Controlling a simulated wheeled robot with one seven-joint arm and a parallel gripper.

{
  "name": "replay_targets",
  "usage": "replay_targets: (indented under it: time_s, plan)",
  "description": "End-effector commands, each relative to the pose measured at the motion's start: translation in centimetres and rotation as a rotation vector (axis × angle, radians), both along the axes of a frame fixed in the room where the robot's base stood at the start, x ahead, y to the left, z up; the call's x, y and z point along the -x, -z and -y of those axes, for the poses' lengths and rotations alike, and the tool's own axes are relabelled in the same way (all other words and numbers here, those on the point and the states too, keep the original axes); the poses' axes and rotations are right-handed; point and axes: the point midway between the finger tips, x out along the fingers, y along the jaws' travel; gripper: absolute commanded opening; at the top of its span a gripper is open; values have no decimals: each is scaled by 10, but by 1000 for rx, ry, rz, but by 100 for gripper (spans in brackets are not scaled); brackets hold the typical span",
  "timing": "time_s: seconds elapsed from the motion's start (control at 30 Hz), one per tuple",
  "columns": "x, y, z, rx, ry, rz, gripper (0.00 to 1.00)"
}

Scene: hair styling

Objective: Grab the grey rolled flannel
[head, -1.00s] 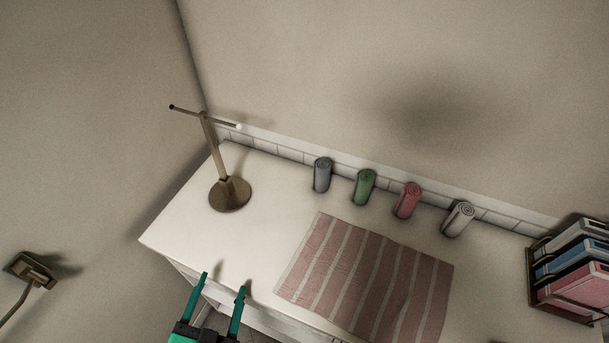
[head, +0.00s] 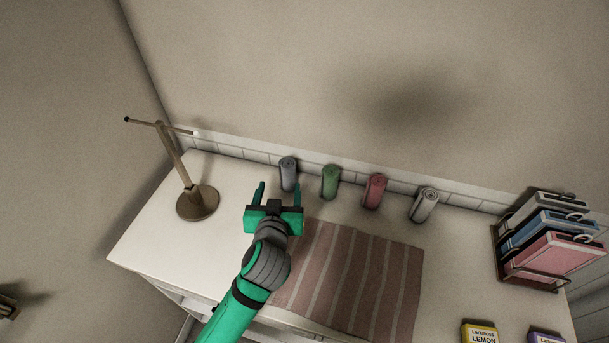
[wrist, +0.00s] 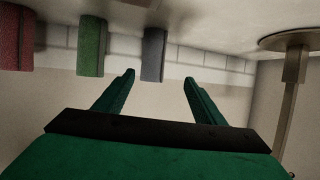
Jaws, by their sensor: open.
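The grey rolled flannel (head: 289,174) stands upright at the back of the white counter, leftmost in a row of rolled flannels. My gripper (head: 279,188) is open and empty. In the head view its fingers point at the grey flannel from the front, the right finger close to the roll's lower part. In the wrist view, which is upside down, the grey flannel (wrist: 154,55) appears ahead of the fingertips (wrist: 158,77), nearer the left finger. Contact cannot be told.
A green roll (head: 330,182), a red roll (head: 375,191) and a whitish roll (head: 424,205) stand to the right. A wooden stand (head: 197,203) is on the left. A striped pink mat (head: 355,275) lies in front; a rack (head: 545,250) is at the right.

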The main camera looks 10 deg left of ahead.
Motion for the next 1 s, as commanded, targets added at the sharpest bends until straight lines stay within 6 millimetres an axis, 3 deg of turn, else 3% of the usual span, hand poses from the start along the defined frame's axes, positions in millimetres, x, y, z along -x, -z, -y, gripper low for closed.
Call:
replay_targets:
  time_s: [0.13, 0.5, 0.77, 1.0]
  plan:
    - [-8, 2, 6, 38, -23, -12, 64]
    - [-49, 21, -5, 41, -28, -15, 64]
    - [-64, 27, -8, 41, -28, -15, 64]
    - [-93, 41, -14, 40, -27, -15, 64]
